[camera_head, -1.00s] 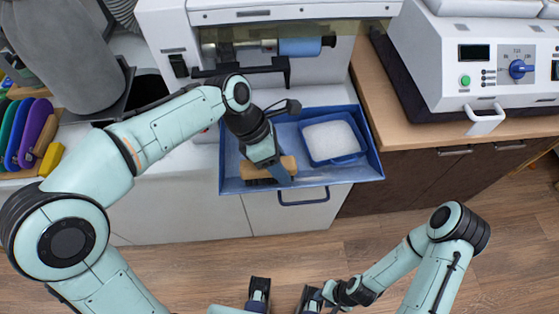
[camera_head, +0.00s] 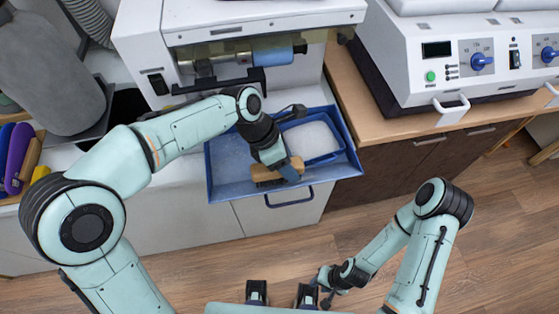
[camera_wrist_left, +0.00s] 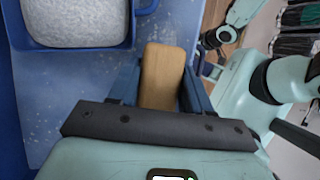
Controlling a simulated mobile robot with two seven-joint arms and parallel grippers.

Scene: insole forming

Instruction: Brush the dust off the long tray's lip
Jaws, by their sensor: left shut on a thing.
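The long blue tray (camera_head: 228,178) sticks out below the white machine. My left gripper (camera_head: 282,168) is shut on a brush with a wooden block (camera_head: 265,175), held over the tray's front side by the lip. The wooden block (camera_wrist_left: 163,78) shows between the fingers (camera_wrist_left: 161,92) in the left wrist view. The bristles are mostly hidden, and I cannot tell whether they touch the lip. Pale specks show on the blue tray surface (camera_wrist_left: 95,70) in the wrist view. My right gripper (camera_head: 326,286) hangs low over the floor, too small to read.
A blue tub (camera_head: 318,158) of white grains sits in the tray's right part. A handle (camera_head: 289,202) projects below the tray front. The white machine (camera_head: 220,40) stands behind. A second machine (camera_head: 450,75) stands on the wooden counter at right. Open floor lies in front.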

